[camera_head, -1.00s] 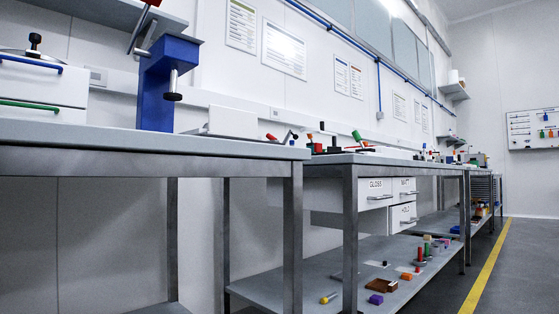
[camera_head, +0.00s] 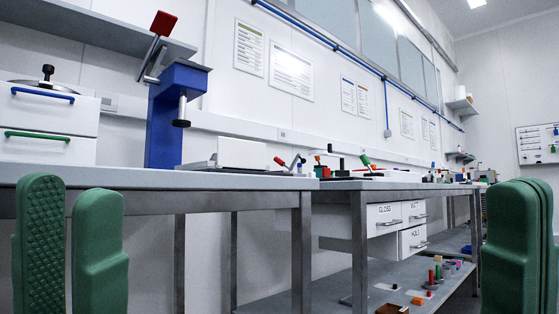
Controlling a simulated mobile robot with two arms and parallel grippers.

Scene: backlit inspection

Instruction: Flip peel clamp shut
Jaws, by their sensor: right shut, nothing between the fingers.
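A low fixture with a white upright plate (camera_head: 241,153) stands on the near bench, and a small red-handled lever clamp (camera_head: 282,163) sits at its right end, its handle tilted up to the left. A green-handled lever (camera_head: 366,161) stands tilted on the further bench. No label shows which of these is the peel clamp. My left gripper (camera_head: 68,195) is open and empty at the lower left, in front of the near bench. My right gripper (camera_head: 527,190) is shut and empty at the lower right, well apart from the clamps.
A blue press (camera_head: 163,115) with a raised red handle stands on the near bench (camera_head: 150,182). White drawers (camera_head: 45,146) are left of it. Under the further bench hang drawers (camera_head: 384,220) above a shelf with small blocks. The bench front edge lies behind my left gripper.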

